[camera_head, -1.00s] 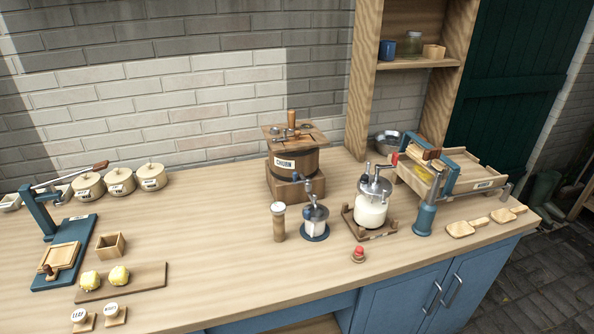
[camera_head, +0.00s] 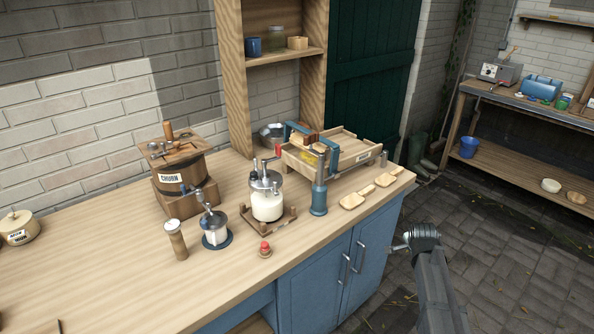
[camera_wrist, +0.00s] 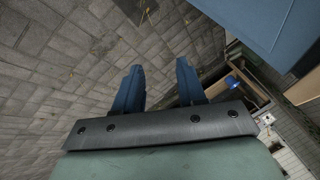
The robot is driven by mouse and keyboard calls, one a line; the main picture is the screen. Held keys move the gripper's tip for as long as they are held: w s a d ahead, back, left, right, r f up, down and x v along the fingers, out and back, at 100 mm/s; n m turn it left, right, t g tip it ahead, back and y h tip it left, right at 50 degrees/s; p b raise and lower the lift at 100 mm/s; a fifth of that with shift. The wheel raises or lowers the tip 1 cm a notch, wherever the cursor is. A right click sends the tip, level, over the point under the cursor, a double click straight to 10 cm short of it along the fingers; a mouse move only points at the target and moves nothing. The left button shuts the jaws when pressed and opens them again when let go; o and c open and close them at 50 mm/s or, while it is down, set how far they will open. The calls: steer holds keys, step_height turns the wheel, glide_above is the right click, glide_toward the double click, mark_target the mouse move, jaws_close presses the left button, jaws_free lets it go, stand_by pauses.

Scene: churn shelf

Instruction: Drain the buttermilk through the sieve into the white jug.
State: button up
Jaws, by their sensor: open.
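The wooden churn (camera_head: 185,175), labelled CHURN, stands on its wooden block on the counter, with a lid and handle on top. A metal bowl-like vessel (camera_head: 272,137) stands at the back by the shelf post; I cannot tell whether it is the sieve. I cannot make out a white jug. A lidded glass jar (camera_head: 266,205) of white liquid stands on a wooden base. My gripper (camera_wrist: 157,66) is open and empty in the wrist view, over the paved floor. In the head view my arm is right of the counter, away from these things.
A wooden tray with a blue-framed device (camera_head: 335,155) fills the counter's right back. A small grinder (camera_head: 214,228), a wooden cylinder (camera_head: 175,240) and paddles (camera_head: 355,199) stand or lie near the front. The blue cabinet (camera_head: 330,270) edges open floor; another bench (camera_head: 520,110) is at right.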

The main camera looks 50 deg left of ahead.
steer(key=a+r+t+y, duration=0.1)
steer(key=a+r+y, duration=0.1)
steer(key=a+r, duration=1)
steer(key=s+a+r+m+y, duration=0.1)
steer(key=s+a+r+y, duration=0.1)
steer(key=s+a+r, duration=0.7)
steer(key=s+a+r+m+t+y, duration=0.15)
steer(key=a+r, duration=0.45)
steer(key=r, duration=0.7)
steer(key=s+a+r+m+g+y, duration=0.1)
steer(key=s+a+r+y, duration=0.1)
steer(key=s+a+r, duration=0.75)
steer(key=g+h, duration=0.7)
steer(key=g, duration=0.3)
glide_above(184, 186)
steer(key=w+d, duration=0.4)
step_height(184, 186, down, 3)
steer(key=shift+m, duration=0.25)
steer(key=x, duration=1.3)
steer(key=shift+s+a, duration=0.35)
steer(key=shift+a, duration=0.05)
